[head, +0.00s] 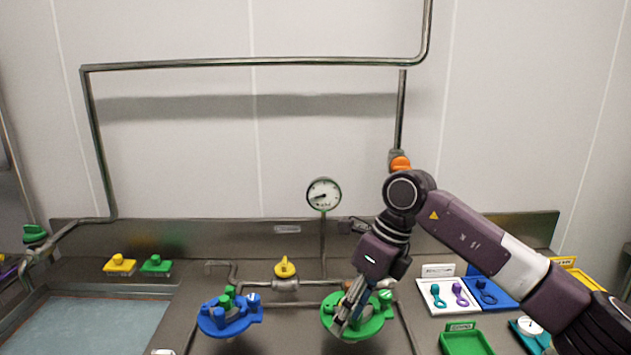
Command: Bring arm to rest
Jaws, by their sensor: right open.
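My right arm comes in from the right, bends at a raised joint and points down. Its gripper (347,312) is over the green round fixture (369,325) on the counter and hides part of it. The gripper is open, and I see nothing held between its fingers. I cannot tell whether the fingers touch the fixture. My left gripper is not in view.
A blue round fixture (228,316) stands to the left. A gauge (323,194) and a yellow valve handle (285,267) stand behind. A white tray (437,306) with small tools, a blue tray (505,300) and a green tray (466,343) lie right. A basin (85,325) is at left.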

